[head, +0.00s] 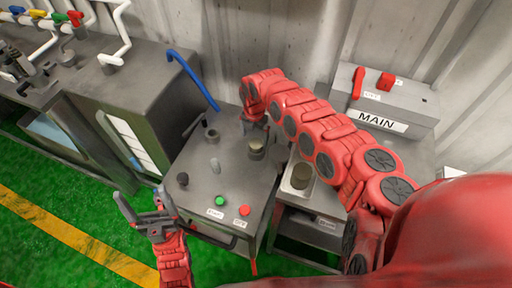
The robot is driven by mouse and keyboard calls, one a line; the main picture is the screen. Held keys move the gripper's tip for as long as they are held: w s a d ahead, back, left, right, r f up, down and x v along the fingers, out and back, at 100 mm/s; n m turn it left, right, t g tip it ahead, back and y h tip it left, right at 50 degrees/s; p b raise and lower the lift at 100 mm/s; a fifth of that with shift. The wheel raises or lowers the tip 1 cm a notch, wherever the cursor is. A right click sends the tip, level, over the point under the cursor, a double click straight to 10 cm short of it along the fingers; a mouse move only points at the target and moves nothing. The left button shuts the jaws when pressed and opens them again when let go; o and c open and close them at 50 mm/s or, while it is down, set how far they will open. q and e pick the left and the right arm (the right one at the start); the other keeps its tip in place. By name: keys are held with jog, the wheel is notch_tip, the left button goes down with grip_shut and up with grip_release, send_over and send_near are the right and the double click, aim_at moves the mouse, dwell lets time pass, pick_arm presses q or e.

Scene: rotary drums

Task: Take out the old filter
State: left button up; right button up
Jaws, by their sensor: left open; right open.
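A short grey-brown cylinder (256,150), which looks like a filter, stands in a round fitting on top of the grey machine (215,165). A similar cylinder (301,176) stands in a shallow metal tray (287,187) to the right; I cannot tell from looks which is the old filter. My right gripper (257,121) is open, just above and behind the cylinder on the machine, partly hidden by its own red arm. I see no grip on it. My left gripper (140,203) is open and empty, in front of the machine's left front corner, over the green floor.
The machine top carries a dark lever (194,126), a dark knob (182,179), a green button (219,200) and a red button (244,210). A blue pipe (194,80) rises behind. A MAIN box (395,105) stands back right. Another cabinet (115,75) stands left.

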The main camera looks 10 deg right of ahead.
aim_at(256, 143)
jog(key=shift+d+f, duration=0.15)
jog(key=shift+f, duration=0.95)
jog(key=shift+d+f, duration=0.15)
jog(key=shift+f, duration=0.95)
jog(key=shift+c, duration=0.3)
jog(key=c, duration=1.4)
jog(key=shift+r, duration=0.1)
